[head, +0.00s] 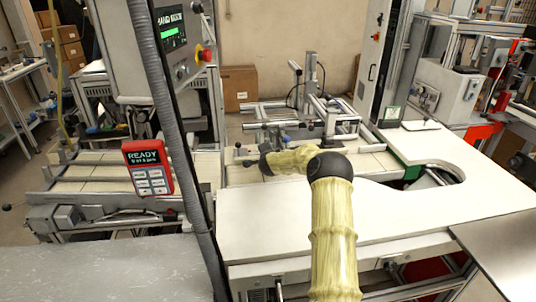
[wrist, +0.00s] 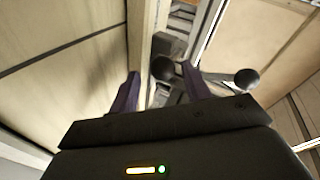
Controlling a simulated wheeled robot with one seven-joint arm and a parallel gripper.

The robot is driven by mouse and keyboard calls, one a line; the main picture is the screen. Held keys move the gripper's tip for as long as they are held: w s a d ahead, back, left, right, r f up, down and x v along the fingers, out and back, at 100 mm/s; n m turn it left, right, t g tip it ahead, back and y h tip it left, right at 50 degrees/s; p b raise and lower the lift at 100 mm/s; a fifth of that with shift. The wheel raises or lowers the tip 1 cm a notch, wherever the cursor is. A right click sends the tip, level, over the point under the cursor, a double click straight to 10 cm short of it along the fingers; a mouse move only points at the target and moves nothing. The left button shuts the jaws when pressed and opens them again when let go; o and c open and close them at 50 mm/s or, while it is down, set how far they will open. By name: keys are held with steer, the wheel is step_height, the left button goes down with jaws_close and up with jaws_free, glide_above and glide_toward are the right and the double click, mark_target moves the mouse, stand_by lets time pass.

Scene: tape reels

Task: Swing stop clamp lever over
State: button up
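My gripper (wrist: 160,72) shows in the wrist view with its two dark fingers apart. A black ball knob (wrist: 163,68) shows in the gap between the fingers, with no finger visibly closed on it; its depth relative to the fingertips is unclear. A second black ball knob (wrist: 246,78) on a thin rod is to the right of the right finger. These look like parts of the clamp lever, beside a grey metal block (wrist: 170,45). In the head view, my gripper (head: 247,161) is low over the conveyor, and the lever cannot be made out clearly there.
Pale conveyor panels (head: 372,162) lie around my gripper. An aluminium frame (head: 315,100) stands behind it. A grey hose (head: 165,100) and a red READY handset (head: 148,168) are to the left. A white worktop (head: 420,205) has free room at the right.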

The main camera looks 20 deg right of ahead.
steer(key=shift+a, duration=0.3)
steer(key=b+v, duration=0.3)
steer(key=v, duration=1.4)
steer(key=shift+r, duration=0.15)
steer(key=shift+c, duration=0.2)
